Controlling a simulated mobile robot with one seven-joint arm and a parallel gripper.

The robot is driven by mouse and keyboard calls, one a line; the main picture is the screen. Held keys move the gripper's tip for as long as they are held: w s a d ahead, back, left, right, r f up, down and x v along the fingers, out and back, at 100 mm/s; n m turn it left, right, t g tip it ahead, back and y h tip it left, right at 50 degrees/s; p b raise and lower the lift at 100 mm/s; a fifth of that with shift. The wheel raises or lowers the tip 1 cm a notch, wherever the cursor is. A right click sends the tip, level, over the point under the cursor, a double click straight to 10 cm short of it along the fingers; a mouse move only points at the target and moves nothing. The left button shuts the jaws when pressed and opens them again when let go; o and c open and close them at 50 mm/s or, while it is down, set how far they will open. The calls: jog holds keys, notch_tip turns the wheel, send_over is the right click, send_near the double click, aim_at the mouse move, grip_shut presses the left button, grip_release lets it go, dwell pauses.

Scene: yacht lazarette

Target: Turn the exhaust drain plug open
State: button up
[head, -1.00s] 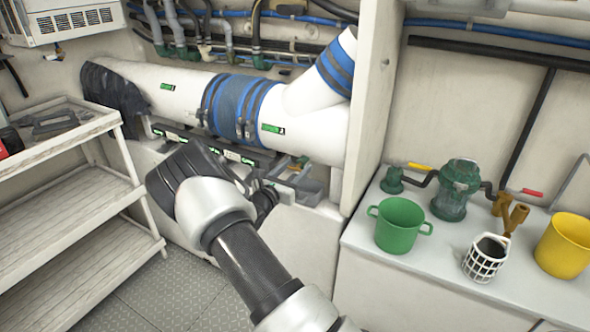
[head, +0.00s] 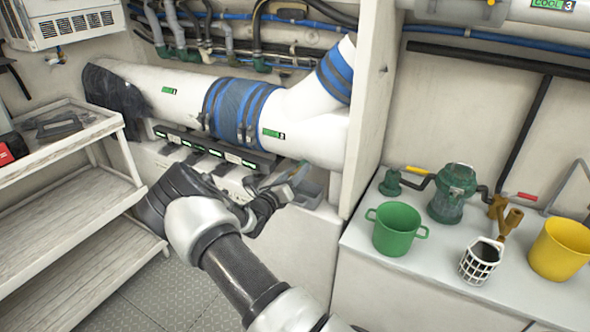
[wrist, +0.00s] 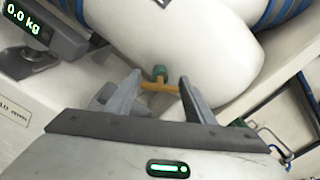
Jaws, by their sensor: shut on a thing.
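The exhaust drain plug (wrist: 160,73) shows in the wrist view as a small green fitting with a yellow crossbar handle (wrist: 160,88). It sits on the underside of the large white exhaust pipe (wrist: 205,60). My gripper (wrist: 158,90) has one finger at each end of the crossbar and is shut on it. In the head view my gripper (head: 290,178) is below the right part of the white pipe (head: 312,141). The plug cannot be made out there. The crossbar lies nearly level in the wrist view.
A scale (wrist: 35,30) reading 0.0 kg is at the upper left of the wrist view. In the head view, a shelf rack (head: 80,207) stands left. A white partition (head: 372,100) is right of the pipe. A counter right holds a green pot (head: 397,230) and a yellow bucket (head: 558,248).

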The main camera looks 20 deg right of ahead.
jog(key=n+p, duration=0.1)
jog(key=n, duration=0.3)
jog(key=shift+n+p, duration=0.3)
jog(key=shift+p, duration=0.1)
jog(key=n+p, duration=0.1)
jog(key=n, duration=0.4)
jog(key=shift+n, duration=0.3)
jog(key=n+p, duration=0.1)
jog(key=n, duration=0.4)
jog(key=shift+f, duration=0.15)
jog(key=shift+n, duration=2.4)
jog(key=o, duration=1)
jog(key=shift+s+a, duration=0.1)
jog(key=shift+a, duration=0.05)
